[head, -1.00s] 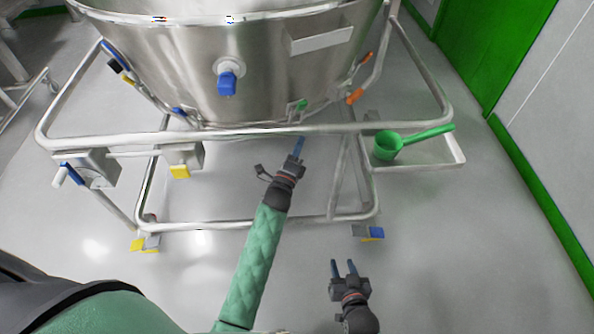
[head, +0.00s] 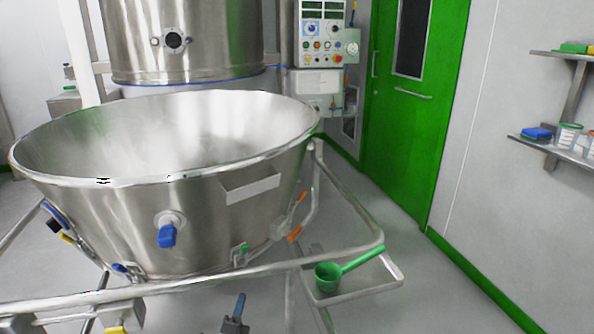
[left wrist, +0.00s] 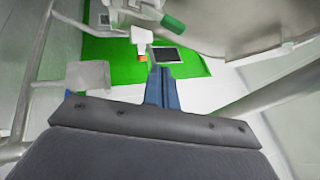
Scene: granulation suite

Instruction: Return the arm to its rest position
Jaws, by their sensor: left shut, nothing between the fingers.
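My left gripper (head: 238,308) shows at the bottom of the head view, below the steel bowl and its tube frame. Its blue fingers are together with nothing between them. The fingers also show in the left wrist view (left wrist: 163,88), pointing away from the camera, apart from the things around them. Most of the left arm is below the head view's edge. My right gripper is outside the head view.
A wide steel bowl (head: 200,205) stands on a tube frame (head: 350,250). A green scoop (head: 329,276) sits on the frame's right side bracket. A control panel (head: 322,35), a green door (head: 408,130) and wall shelves (head: 560,140) are behind. Floor at right is clear.

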